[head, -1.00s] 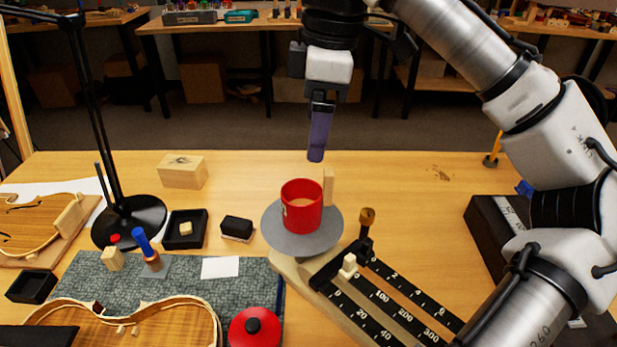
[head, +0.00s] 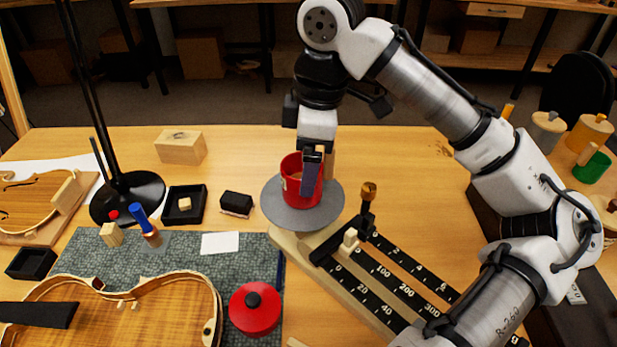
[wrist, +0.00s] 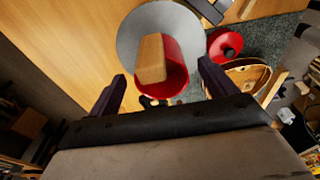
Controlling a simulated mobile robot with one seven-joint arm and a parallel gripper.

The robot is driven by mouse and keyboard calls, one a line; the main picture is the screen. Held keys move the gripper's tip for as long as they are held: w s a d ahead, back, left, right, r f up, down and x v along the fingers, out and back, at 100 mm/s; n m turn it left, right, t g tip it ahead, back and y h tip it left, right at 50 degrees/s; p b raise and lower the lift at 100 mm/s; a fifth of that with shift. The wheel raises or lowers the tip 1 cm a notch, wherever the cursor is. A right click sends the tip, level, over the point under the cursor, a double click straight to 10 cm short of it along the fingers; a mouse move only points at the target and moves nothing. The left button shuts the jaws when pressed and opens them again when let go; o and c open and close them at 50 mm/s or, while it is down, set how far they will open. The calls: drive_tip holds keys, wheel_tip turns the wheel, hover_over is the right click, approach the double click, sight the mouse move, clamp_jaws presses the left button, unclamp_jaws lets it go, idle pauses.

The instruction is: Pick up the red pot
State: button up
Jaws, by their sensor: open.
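The red pot (head: 291,174) stands upright on the round grey pan (head: 284,213) of a balance scale. A pale wooden block (head: 331,164) stands close at the pot's far right; in the wrist view this block (wrist: 151,58) covers part of the pot. My gripper (head: 311,182) is open, pointing down, with a dark finger overlapping the pot's right side in the head view. In the wrist view my gripper (wrist: 162,82) spreads wider than the pot. I cannot tell whether a finger touches it.
The scale beam (head: 375,290) with sliders runs towards the front right. A red lid (head: 254,312) with a black knob lies on the green mat. A black block (head: 236,203) and a small black tray (head: 185,205) are left of the pan. A lamp base (head: 127,197) stands further left.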

drive_tip(key=shift+a+f, duration=0.1)
drive_tip(key=shift+f, duration=0.85)
drive_tip(key=c, duration=1.1)
drive_tip(key=shift+r, duration=0.15)
